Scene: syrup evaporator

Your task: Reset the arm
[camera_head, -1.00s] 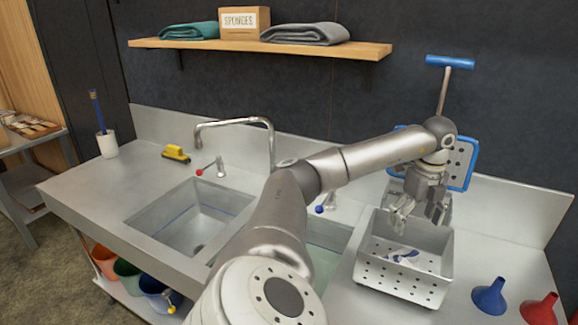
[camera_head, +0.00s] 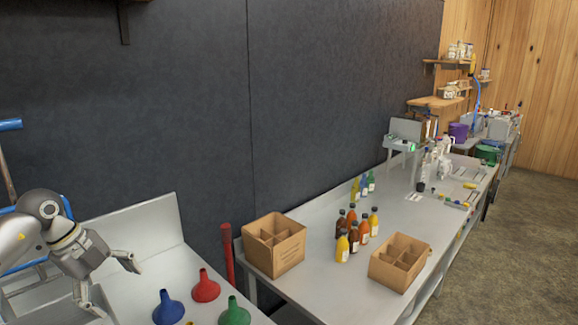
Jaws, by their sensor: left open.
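My left gripper (camera_head: 108,278) is at the lower left of the head view, at the end of my left arm. Its fingers are spread apart with nothing between them. It is over the right side of the metal basin (camera_head: 50,312), which is mostly cut off by the frame edge and hidden by my arm. My right arm and gripper do not show.
Blue (camera_head: 168,308), red (camera_head: 205,287) and green (camera_head: 234,313) funnels stand right of my gripper. Farther right, a long table (camera_head: 330,294) holds two divided cardboard boxes (camera_head: 274,246) (camera_head: 400,262) and several bottles (camera_head: 354,238). Open floor (camera_head: 520,245) lies at right.

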